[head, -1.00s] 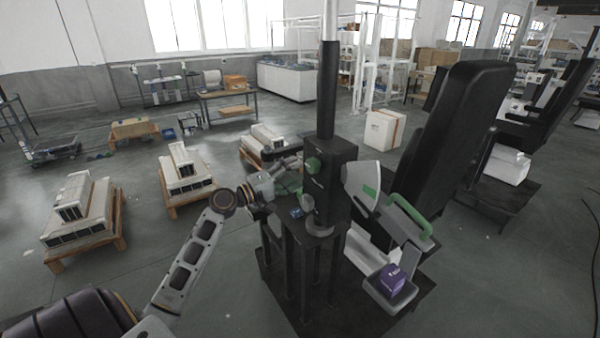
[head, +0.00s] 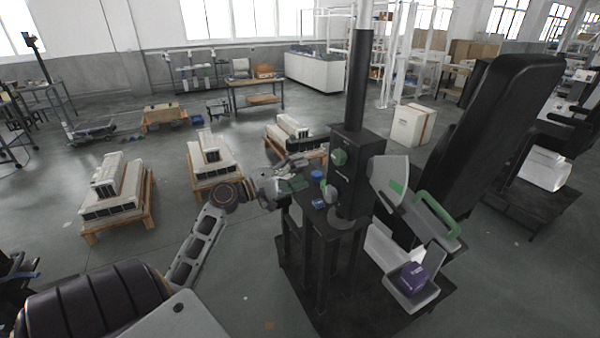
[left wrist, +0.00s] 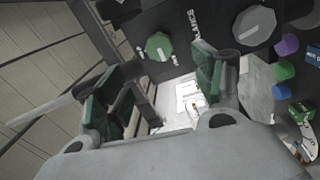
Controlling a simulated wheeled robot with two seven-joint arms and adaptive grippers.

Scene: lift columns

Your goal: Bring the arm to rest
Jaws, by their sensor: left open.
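My left arm (head: 198,245) reaches in from the lower left of the head view. Its gripper (head: 290,180) is beside the black lift column machine (head: 352,165), near the small table on its front. In the left wrist view the gripper (left wrist: 165,100) is open, with its green-padded fingers apart and nothing held between them. Beyond the fingers the wrist view shows a green knob (left wrist: 159,46), a grey knob (left wrist: 254,25) and a white sheet (left wrist: 188,98). My right gripper is not in view.
Small blue, green and purple things lie near the gripper, among them a green one (left wrist: 284,70). A purple box (head: 412,276) sits in a grey tray (head: 405,300) at the machine's right. Pallets with white stacks (head: 118,190) stand behind. The floor (head: 240,270) left of the machine is clear.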

